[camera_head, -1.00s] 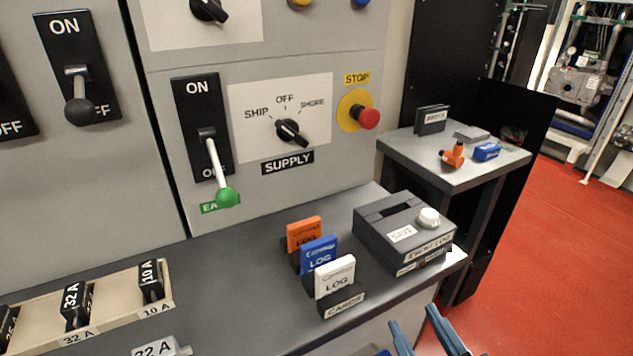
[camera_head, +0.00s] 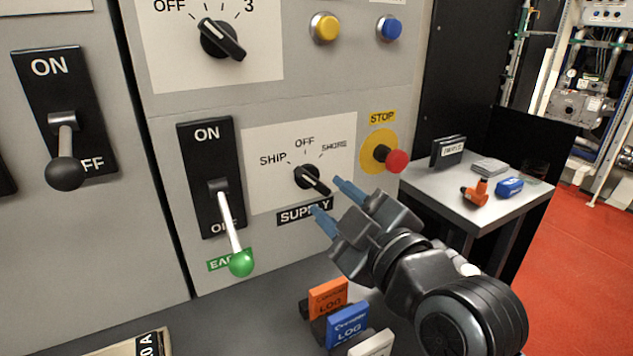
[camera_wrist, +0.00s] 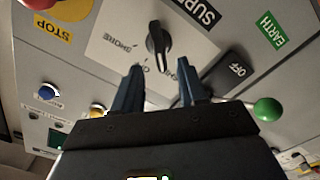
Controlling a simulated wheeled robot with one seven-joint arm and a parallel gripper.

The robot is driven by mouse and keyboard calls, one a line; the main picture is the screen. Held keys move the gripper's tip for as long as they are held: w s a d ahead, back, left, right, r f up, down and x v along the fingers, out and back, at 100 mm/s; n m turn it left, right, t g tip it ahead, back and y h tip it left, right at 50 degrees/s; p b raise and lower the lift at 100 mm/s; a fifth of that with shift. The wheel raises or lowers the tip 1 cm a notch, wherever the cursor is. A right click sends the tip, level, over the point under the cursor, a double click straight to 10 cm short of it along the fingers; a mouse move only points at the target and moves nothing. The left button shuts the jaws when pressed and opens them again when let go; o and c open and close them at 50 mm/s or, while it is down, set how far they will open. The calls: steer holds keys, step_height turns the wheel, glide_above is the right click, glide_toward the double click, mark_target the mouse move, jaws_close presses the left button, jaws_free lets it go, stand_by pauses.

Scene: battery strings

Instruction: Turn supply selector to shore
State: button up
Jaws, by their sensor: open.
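The supply selector (camera_head: 309,178) is a black bar knob on a white plate marked SHIP, OFF and SHORE, above the SUPPLY label. Its bar slants from upper left, on the SHIP side, to lower right; I cannot tell exactly which mark it points at. My gripper (camera_head: 331,200) is open and empty in front of the panel, its blue fingers just right of and below the knob in the head view. In the wrist view the knob (camera_wrist: 157,40) stands ahead of the gap between the fingertips (camera_wrist: 161,70). I see no contact.
A red stop button (camera_head: 396,160) sits right of the plate. The earth switch lever with a green ball (camera_head: 241,263) hangs to the left. Log cards (camera_head: 347,327) stand on the counter below my arm. A side table (camera_head: 424,187) with small items is at right.

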mark_target(314, 184)
steer(key=x, duration=0.5)
steer(key=shift+p, duration=0.35)
jaws_close()
